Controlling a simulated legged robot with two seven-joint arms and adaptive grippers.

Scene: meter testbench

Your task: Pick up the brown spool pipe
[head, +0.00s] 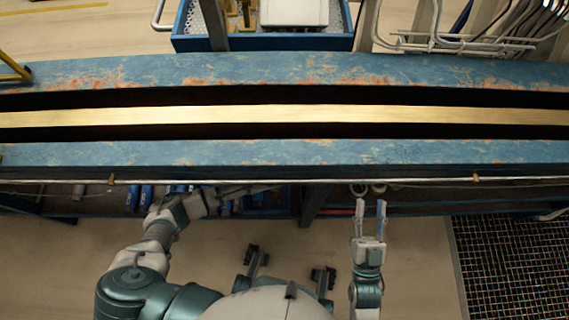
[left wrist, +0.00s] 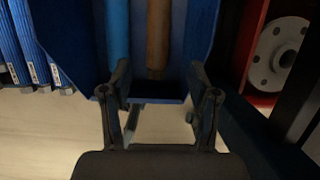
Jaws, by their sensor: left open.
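The brown spool pipe (left wrist: 158,38) shows in the left wrist view as an upright brown cylinder in a blue bin (left wrist: 184,30). A bright blue pipe (left wrist: 117,40) stands just left of it. My left gripper (left wrist: 160,78) is open and empty, its fingers either side of the brown pipe's line in the picture. The pipe looks beyond the fingertips; I cannot tell how far. In the head view my left gripper (head: 238,192) reaches under the bench edge, and I cannot make out the brown pipe there. My right gripper (head: 370,212) is open and empty, before the bench.
The blue bench (head: 200,154) spans the head view above the lower shelf. A grey flange (left wrist: 278,53) sits in a red bin at right in the left wrist view. Several blue items (left wrist: 38,45) stand at left. A dark grate (head: 510,265) lies on the floor at right.

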